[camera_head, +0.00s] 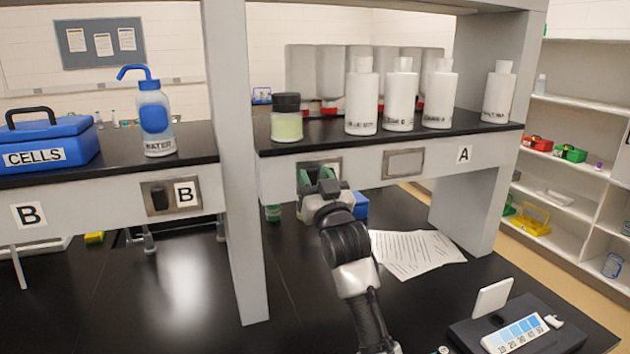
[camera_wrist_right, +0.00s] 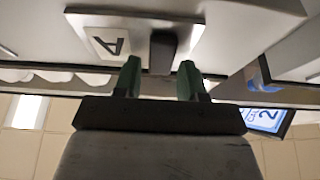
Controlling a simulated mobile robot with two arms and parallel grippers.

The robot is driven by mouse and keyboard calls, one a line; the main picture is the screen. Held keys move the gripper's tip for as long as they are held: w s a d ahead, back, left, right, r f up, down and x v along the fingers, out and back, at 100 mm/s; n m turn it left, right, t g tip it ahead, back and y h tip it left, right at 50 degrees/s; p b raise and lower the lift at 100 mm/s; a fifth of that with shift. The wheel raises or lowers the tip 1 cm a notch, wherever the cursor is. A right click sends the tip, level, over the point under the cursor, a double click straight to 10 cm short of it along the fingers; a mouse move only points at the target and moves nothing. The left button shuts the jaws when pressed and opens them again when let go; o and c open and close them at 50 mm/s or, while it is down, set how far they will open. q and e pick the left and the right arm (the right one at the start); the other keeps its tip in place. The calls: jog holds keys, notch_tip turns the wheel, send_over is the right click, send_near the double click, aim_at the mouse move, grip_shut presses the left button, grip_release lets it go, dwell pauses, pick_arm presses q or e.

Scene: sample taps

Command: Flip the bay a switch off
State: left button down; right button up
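The bay A switch is a dark rocker (camera_wrist_right: 163,52) on a light metal plate beside a small "A" label (camera_wrist_right: 108,40) in the right wrist view. In the head view its plate (camera_head: 338,163) is on the front edge of the right-hand shelf, and my gripper hides most of it. My right gripper (camera_wrist_right: 159,78) is in front of the switch. Its two green fingertips are apart, with the rocker between and beyond them and nothing held. I cannot tell whether they touch it, or which way the rocker is tipped. My left gripper is out of view.
A similar switch (camera_head: 160,198) labelled B is on the left shelf edge, past a grey post (camera_head: 237,170). A blank plate (camera_head: 403,163) is right of bay A's switch. A jar (camera_head: 286,118) and white bottles (camera_head: 362,97) stand above. Papers (camera_head: 415,252) lie below.

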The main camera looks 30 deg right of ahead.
jog(key=shift+o, duration=0.7)
jog(key=shift+s, duration=0.1)
jog(key=shift+s+a+f, duration=0.1)
jog(key=shift+s+f, duration=0.1)
jog(key=b+v, duration=0.4)
jog(key=v, duration=0.6)
jog(key=shift+s+a, duration=0.1)
